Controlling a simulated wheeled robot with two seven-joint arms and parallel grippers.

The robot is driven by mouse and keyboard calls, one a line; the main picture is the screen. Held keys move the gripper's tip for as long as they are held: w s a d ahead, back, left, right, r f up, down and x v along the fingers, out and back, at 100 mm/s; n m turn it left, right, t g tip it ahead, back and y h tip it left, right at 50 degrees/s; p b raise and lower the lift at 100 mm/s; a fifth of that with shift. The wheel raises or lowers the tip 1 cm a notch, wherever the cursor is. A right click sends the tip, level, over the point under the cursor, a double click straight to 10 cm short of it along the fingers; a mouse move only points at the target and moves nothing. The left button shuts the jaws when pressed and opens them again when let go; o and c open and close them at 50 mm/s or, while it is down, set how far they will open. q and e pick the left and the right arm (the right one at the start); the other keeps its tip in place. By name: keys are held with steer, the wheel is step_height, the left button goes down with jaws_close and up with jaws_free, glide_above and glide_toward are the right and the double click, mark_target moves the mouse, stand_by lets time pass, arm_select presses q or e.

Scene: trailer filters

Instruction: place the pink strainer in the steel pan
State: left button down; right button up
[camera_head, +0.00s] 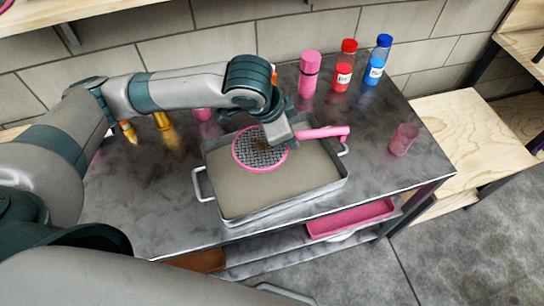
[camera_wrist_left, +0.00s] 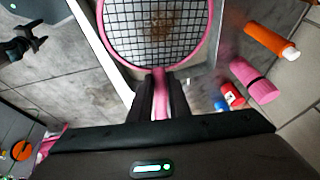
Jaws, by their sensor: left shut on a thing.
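The pink strainer (camera_head: 246,164) has a round mesh head and a pink handle that extends to the right. My left gripper (camera_head: 281,136) is shut on its handle, close to the mesh head. The strainer head shows over the left part of the steel pan (camera_head: 297,190); I cannot tell whether it touches the pan. The pan is a rectangular tray with side handles on the dark countertop. In the left wrist view the strainer's mesh (camera_wrist_left: 150,30) fills the top, and the gripper fingers (camera_wrist_left: 161,92) close around the handle.
A pink bottle (camera_head: 310,74), a red bottle (camera_head: 344,66) and a blue bottle (camera_head: 378,60) stand at the back of the counter (camera_head: 150,210). A pink cup (camera_head: 403,140) stands to the right. A pink tray (camera_head: 350,218) lies on the lower shelf. Yellow bottles (camera_head: 163,121) stand at the left.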

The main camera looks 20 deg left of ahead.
arm_select(q)
steer(key=s+d+f+m+g+h, duration=0.1)
steer(key=s+d+f+m+g, duration=0.1)
steer(key=m, duration=0.5)
steer(key=shift+s+d+f+g+h+p, duration=0.35)
steer(key=shift+s+d+f, duration=0.2)
steer(key=shift+s+d, duration=0.95)
steer(key=shift+w+d, duration=0.25)
steer(key=shift+w, duration=0.1)
steer(key=w+a+f+p, duration=0.1)
steer(key=a+f, duration=0.1)
steer(key=a, duration=0.1)
steer(key=w+a+f+p, duration=0.1)
steer(key=w+a+f, duration=0.1)
steer(key=a, duration=0.1)
steer(key=w+a+f+p, duration=0.1)
steer(key=a+f, duration=0.1)
steer(key=a, duration=0.1)
steer(key=shift+w+a+f, duration=0.15)
steer(key=shift+w+a, duration=0.05)
steer(key=shift+a, duration=0.15)
steer(key=shift+w+a+f, duration=0.2)
steer(key=shift+a+f, duration=0.1)
steer(key=shift+a, duration=0.1)
steer(key=shift+f, duration=0.1)
